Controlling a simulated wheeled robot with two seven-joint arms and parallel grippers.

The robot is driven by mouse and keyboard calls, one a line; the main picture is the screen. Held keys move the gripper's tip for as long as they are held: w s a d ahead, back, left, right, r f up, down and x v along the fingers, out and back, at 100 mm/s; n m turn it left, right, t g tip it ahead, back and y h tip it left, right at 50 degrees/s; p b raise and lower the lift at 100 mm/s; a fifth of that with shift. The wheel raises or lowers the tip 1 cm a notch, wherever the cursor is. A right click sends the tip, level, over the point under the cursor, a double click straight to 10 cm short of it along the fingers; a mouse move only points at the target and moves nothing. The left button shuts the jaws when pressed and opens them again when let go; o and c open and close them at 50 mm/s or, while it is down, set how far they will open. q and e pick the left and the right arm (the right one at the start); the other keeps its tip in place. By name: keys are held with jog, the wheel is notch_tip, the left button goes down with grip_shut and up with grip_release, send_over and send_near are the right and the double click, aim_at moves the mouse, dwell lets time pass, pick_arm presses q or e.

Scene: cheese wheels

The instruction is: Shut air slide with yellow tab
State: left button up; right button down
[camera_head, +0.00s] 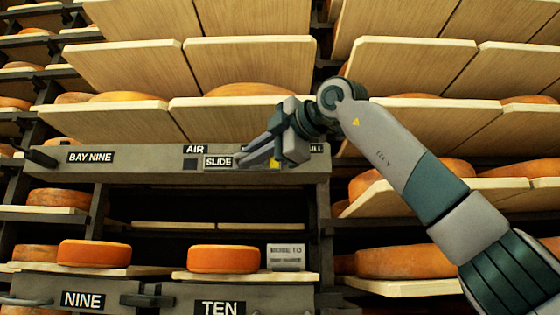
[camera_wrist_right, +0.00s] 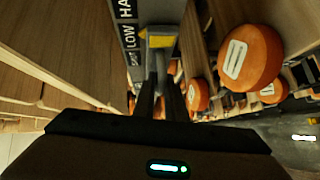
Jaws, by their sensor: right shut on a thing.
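The air slide's grey block with its yellow tab (camera_head: 275,163) is on the front of the grey beam (camera_head: 130,160), partly hidden behind my right gripper. The yellow tab also shows in the right wrist view (camera_wrist_right: 160,41), in front of the fingers and beside a scale label reading LOW. My right gripper (camera_head: 243,162) reaches in from the right at the beam. In the right wrist view its two dark fingers (camera_wrist_right: 160,82) are closed on the slide's grey block. The finger contact is dark and partly hidden. My left gripper is not in view.
Wooden shelf boards (camera_head: 110,120) overhang close above the beam.

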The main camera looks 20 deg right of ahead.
send_near(206, 168)
jog(key=x, duration=0.4)
jog(key=shift+w+a, duration=0.1)
jog(key=shift+w, duration=0.05)
